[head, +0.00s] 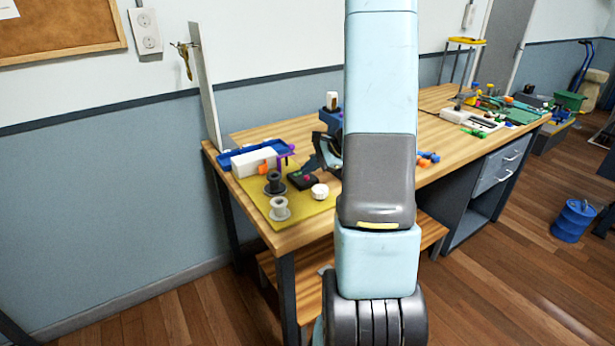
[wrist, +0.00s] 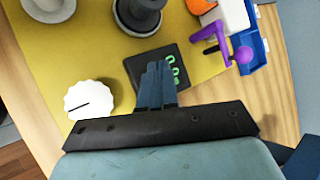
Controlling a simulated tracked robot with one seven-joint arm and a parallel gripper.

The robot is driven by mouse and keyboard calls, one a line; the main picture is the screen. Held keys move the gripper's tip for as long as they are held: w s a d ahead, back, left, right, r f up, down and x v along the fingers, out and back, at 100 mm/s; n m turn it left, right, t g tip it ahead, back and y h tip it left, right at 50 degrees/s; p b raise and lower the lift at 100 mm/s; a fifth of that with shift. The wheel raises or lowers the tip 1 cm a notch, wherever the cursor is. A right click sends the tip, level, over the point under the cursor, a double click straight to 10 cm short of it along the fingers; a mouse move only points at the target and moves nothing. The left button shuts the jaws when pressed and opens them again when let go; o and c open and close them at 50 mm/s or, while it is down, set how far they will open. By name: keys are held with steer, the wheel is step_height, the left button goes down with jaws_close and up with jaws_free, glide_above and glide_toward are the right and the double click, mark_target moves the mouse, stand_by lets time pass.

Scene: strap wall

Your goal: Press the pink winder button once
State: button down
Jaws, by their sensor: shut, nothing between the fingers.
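The winder's small black box (head: 301,181) lies on the yellow mat, with a small pink-red spot, the button (head: 307,176), on top. In the wrist view the black box (wrist: 139,66) shows green digits, and the pink button is not visible there, apparently behind my fingers. My gripper (wrist: 158,66) is shut and empty, its fingertips over the box's top face. I cannot tell whether they touch it. In the head view my gripper (head: 314,165) is partly hidden behind my arm, just above and behind the box.
A white dial (wrist: 90,99) with a black line sits beside the box. A dark spool (head: 274,182) and a grey spool (head: 280,208) stand to the left. A purple crank (wrist: 217,42), an orange part (head: 263,168) and a blue tray (wrist: 254,53) are close by.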

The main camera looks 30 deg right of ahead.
steer(key=shift+r, duration=0.55)
step_height(320, 180, up, 5)
stand_by(0.6)
stand_by(0.7)
steer(key=s+a+r+n+g+h, duration=0.1)
steer(key=s+a+r+n, duration=0.35)
steer(key=a, duration=0.25)
steer(key=s+a+r+n+g, duration=0.2)
steer(key=s+a+r+n, duration=0.2)
steer(key=a+r, duration=0.25)
steer(key=s+a+r+n+t+h, duration=0.1)
steer(key=s+a+r+n+h, duration=0.1)
steer(key=s+n, duration=0.3)
steer(key=s+a+r+n+t+h, duration=0.1)
steer(key=s+a+r+n+h, duration=0.2)
steer(key=s, duration=0.8)
step_height(320, 180, up, 2)
steer(key=shift+r+n, duration=0.1)
steer(key=shift+n, duration=0.75)
